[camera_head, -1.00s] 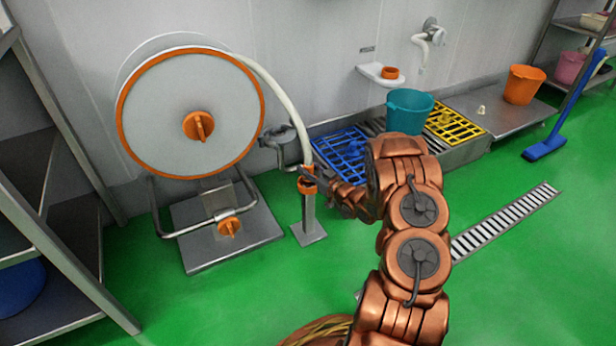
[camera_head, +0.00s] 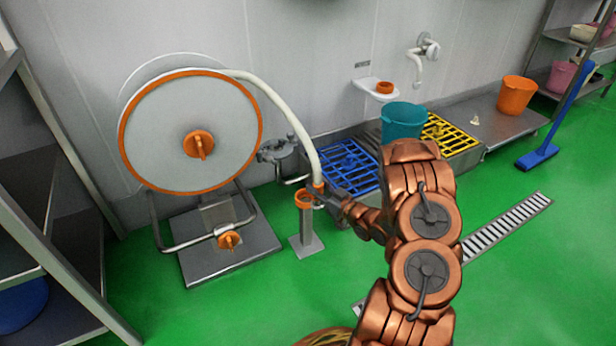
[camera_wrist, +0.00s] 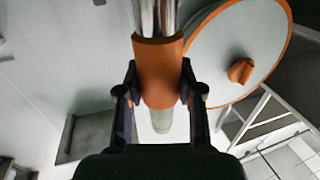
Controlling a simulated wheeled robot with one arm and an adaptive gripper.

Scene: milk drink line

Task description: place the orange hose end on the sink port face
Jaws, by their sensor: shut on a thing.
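The orange hose end (camera_head: 318,188) is at the tip of the white hose (camera_head: 290,115). My gripper (camera_head: 322,193) is shut on it, just right of the stand's top. In the wrist view, the orange sleeve (camera_wrist: 158,80) sits between the two dark fingers of my gripper (camera_wrist: 160,95), with a pale nozzle past it. The small white wall sink (camera_head: 366,85) carries an orange round port (camera_head: 384,87). It is at the back wall, up and right of my gripper, well apart from the hose end.
The hose reel (camera_head: 160,130) stands left on a metal base. The metal stand (camera_head: 306,235) with an orange ring (camera_head: 304,199) is beside my gripper. A teal bucket (camera_head: 402,122), blue grate (camera_head: 345,168) and yellow grate (camera_head: 452,136) lie below the wall sink. Green floor is open at front right.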

